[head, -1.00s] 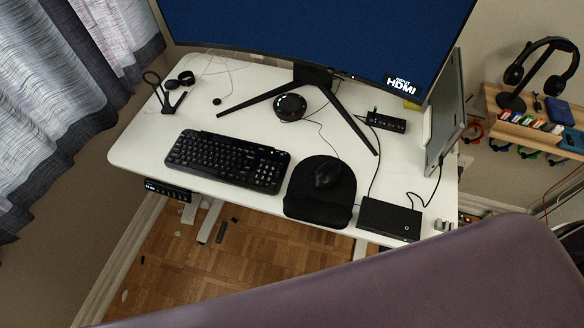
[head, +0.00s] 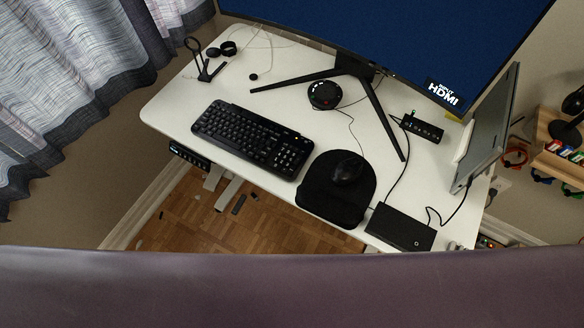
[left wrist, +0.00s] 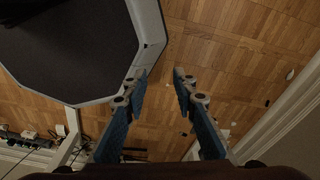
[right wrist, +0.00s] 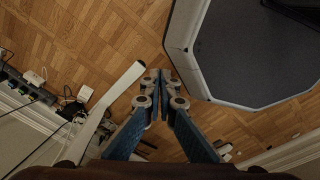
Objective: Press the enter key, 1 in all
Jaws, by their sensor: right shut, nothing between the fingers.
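The black keyboard (head: 252,139) lies on the white standing desk (head: 168,113), left of the middle in the head view. Its enter key is too small to make out. Neither gripper shows in the head view. My left gripper (left wrist: 161,73) appears in the left wrist view with its blue fingers apart, empty, over the wooden floor. My right gripper (right wrist: 159,73) appears in the right wrist view with its fingertips together and nothing between them, also over the floor. Neither gripper is near the keyboard.
A black mouse (head: 347,170) rests on a mouse pad (head: 326,212) right of the keyboard. A black box (head: 400,228) sits at the front right. The monitor (head: 400,40) stands behind on dark legs, with a round speaker (head: 324,94) between them. Curtains (head: 80,80) hang at left.

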